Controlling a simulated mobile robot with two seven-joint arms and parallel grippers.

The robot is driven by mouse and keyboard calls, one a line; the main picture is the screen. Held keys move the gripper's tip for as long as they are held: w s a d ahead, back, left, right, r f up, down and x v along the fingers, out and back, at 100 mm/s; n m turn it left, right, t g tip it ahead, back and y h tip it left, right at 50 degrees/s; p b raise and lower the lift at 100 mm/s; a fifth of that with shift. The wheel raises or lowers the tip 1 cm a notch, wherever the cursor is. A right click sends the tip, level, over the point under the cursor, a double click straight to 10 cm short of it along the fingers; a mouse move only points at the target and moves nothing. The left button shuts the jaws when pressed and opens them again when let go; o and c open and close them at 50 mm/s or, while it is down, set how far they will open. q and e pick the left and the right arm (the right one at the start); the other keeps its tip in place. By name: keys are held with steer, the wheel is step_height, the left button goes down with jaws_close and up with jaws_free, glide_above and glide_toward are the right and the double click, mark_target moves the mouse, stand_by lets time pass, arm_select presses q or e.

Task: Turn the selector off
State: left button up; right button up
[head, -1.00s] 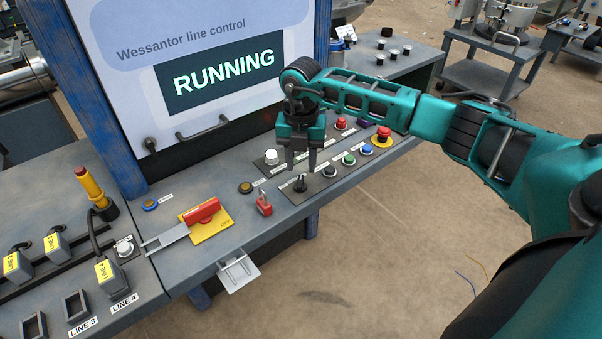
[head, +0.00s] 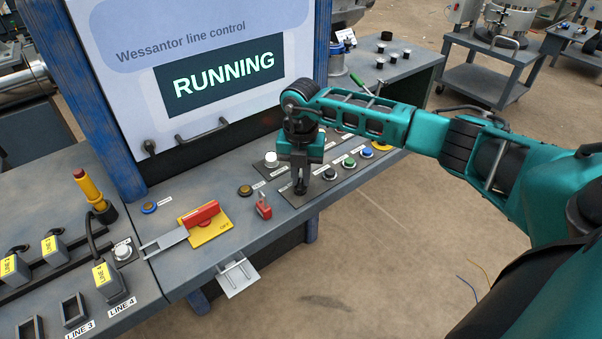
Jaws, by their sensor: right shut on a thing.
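The selector (head: 300,191) is a small black knob on the dark panel strip at the front edge of the console. My right gripper (head: 301,183) points down over it with its fingers shut on the knob. The fingers hide most of the knob, so I cannot tell which way it points. The screen (head: 223,75) above the console reads RUNNING in a dark green box. My left gripper is out of view.
Black, green and blue buttons (head: 349,162) sit right of the selector. A white button (head: 271,160) and a red padlock (head: 264,206) are to its left. A red switch handle (head: 201,214) lies on a yellow plate. My right forearm covers the panel's back part.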

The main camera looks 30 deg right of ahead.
steer(key=shift+n, duration=0.3)
jaws_close()
steer(key=n, duration=0.3)
steer(key=shift+w+a, duration=0.1)
steer(key=shift+a, duration=0.05)
steer(key=n, duration=0.5)
steer(key=shift+a, duration=0.25)
steer(key=n, duration=0.4)
steer(key=shift+a, duration=0.25)
steer(key=n, duration=0.5)
steer(key=shift+a, duration=0.2)
steer(key=shift+n, duration=0.3)
steer(key=o, duration=0.7)
jaws_free()
steer(key=shift+s, duration=0.2)
